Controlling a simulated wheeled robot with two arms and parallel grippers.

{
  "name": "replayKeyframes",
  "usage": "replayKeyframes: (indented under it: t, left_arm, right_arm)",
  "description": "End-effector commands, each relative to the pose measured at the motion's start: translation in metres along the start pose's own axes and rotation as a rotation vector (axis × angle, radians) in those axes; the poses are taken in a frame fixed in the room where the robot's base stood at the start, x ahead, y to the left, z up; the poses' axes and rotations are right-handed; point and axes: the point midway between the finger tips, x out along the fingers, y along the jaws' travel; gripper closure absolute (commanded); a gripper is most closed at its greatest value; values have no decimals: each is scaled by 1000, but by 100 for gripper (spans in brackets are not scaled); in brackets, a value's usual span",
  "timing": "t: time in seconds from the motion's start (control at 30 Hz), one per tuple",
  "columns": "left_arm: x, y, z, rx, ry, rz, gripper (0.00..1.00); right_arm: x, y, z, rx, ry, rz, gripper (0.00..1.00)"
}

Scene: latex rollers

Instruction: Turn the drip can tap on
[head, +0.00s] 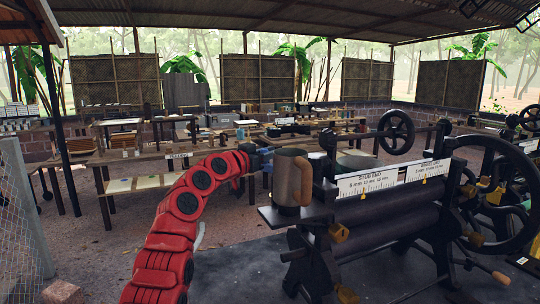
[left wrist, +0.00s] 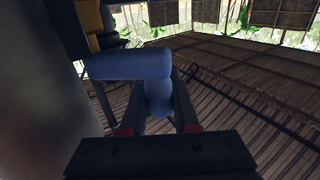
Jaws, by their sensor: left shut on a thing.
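The drip can (head: 292,172), a grey-brown metal cylinder, stands upright on a small dark shelf at the left end of the roller machine. Its grey side fills the left of the left wrist view (left wrist: 35,115). My left gripper (head: 259,158), on the red arm, is at the can's left side, near its upper part. In the left wrist view a blue tap handle (left wrist: 125,65) lies across the picture, and its rounded part sits between the fingers, which are shut on it. Whether the tap is on or off cannot be told. My right gripper is not in view.
The roller machine (head: 390,210) has dark rollers, a white scale plate (head: 385,180) and handwheels on the right. Long wooden tables (head: 120,158) with many small items stand behind. A wire mesh fence (head: 22,210) is at the left edge. Bare floor lies around my arm.

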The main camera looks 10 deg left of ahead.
Motion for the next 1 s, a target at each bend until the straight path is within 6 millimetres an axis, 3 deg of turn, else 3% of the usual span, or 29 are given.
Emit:
replayKeyframes:
  t: [0.27,0.3,0.47,0.83,1.0]
  left_arm:
    - [0,0,1,-1,-1,2,100]
    - [0,0,1,-1,-1,2,68]
    - [0,0,0,0,0,1,40]
    - [-2,0,0,0,3,0,40]
    - [-16,-1,2,2,3,1,40]
  right_arm:
    - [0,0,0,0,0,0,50]
    - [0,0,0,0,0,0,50]
    - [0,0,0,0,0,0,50]
    - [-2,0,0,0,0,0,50]
    - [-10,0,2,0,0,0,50]
